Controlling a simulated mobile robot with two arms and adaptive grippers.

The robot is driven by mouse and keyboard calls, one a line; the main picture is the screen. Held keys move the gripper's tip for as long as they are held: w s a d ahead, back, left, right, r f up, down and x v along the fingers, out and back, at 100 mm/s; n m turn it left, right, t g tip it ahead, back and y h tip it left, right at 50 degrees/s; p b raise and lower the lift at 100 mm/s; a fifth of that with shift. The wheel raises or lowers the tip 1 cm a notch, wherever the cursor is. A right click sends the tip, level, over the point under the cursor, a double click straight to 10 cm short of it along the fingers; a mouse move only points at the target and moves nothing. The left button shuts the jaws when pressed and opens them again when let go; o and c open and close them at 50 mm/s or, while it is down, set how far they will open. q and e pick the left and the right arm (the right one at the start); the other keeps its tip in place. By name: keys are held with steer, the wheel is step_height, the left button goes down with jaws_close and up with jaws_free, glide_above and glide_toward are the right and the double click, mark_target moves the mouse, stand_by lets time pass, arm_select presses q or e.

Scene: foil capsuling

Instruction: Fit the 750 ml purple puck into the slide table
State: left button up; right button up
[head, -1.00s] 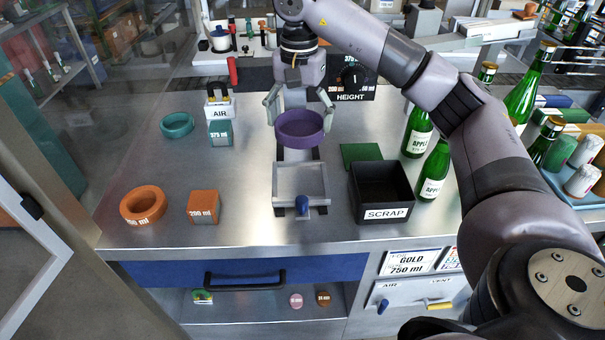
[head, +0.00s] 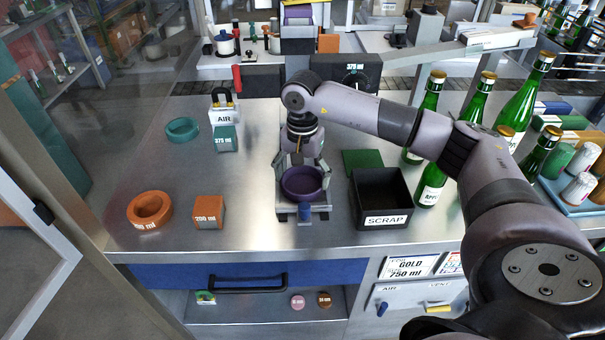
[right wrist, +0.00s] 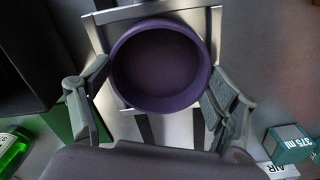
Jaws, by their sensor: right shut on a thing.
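The purple puck (head: 302,184) is a round, open cup shape. It is at the slide table (head: 325,209), a small metal tray with a blue knob at its front. My right gripper (head: 302,176) is shut on the puck from the back, one finger on each side. In the right wrist view the puck (right wrist: 160,65) sits between both fingers (right wrist: 158,100), over the tray frame. I cannot tell whether it is fully seated or slightly above the tray. The left gripper is not in view.
The black scrap bin (head: 382,198) stands close to the right of the slide table. An orange block (head: 208,212), orange ring (head: 150,209), teal ring (head: 182,130) and teal block (head: 227,138) are to the left. Green bottles (head: 432,180) stand at the right.

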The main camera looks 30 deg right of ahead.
mark_target(302, 186)
steer(key=shift+f, duration=0.1)
steer(key=o, duration=0.7)
steer(key=shift+f, duration=0.1)
steer(key=o, duration=0.5)
steer(key=shift+r, duration=0.55)
step_height(302, 186, up, 11)
steer(key=b, duration=0.3)
steer(key=shift+r, duration=0.2)
